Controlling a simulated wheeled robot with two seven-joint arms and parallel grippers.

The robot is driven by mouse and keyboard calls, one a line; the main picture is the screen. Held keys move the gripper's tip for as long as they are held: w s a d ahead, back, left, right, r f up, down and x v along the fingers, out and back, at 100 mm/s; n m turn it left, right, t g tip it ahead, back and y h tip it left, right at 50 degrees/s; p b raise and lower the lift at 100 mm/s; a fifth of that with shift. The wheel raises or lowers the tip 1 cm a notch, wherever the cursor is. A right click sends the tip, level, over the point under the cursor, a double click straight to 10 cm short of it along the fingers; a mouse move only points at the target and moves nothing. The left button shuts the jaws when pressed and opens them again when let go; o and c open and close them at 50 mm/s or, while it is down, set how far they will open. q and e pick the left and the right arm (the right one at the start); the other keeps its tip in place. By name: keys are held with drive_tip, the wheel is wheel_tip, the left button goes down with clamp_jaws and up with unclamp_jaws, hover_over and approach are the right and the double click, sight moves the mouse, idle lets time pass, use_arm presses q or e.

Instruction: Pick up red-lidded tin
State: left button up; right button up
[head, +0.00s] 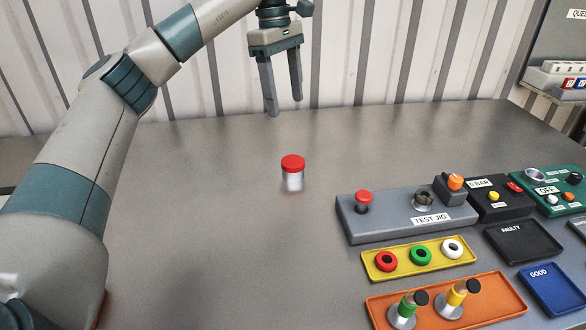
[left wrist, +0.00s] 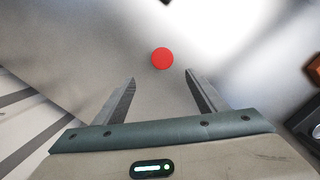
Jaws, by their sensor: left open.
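The red-lidded tin (head: 292,174) stands upright and alone on the grey tabletop, near the middle of the head view. It has a red lid and a shiny silver body. In the left wrist view its round red lid (left wrist: 162,58) shows from above, beyond the fingertips and roughly between their lines. My left gripper (head: 285,107) hangs above the table with its fingers pointing down, open and empty, higher than the tin and apart from it. Its two fingers also show in the left wrist view (left wrist: 160,77). My right gripper is not in view.
A grey test jig (head: 400,228) stands right of the tin. Near it are a yellow tray (head: 405,270) with rings, an orange tray (head: 495,311), a black faulty tray (head: 525,245) and a blue good tray (head: 555,290). The table around the tin is clear. A corrugated wall (head: 400,55) stands behind.

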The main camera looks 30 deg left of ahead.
use_arm(q)
drive_tip(key=shift+f, duration=0.1)
drive_tip(key=p, duration=0.1)
hover_over(294, 161)
drive_tip(key=f, duration=1)
drive_tip(key=shift+a+f, duration=0.35)
drive_tip(key=shift+a, duration=0.05)
drive_tip(key=shift+f, duration=0.6)
drive_tip(key=shift+d, duration=0.1)
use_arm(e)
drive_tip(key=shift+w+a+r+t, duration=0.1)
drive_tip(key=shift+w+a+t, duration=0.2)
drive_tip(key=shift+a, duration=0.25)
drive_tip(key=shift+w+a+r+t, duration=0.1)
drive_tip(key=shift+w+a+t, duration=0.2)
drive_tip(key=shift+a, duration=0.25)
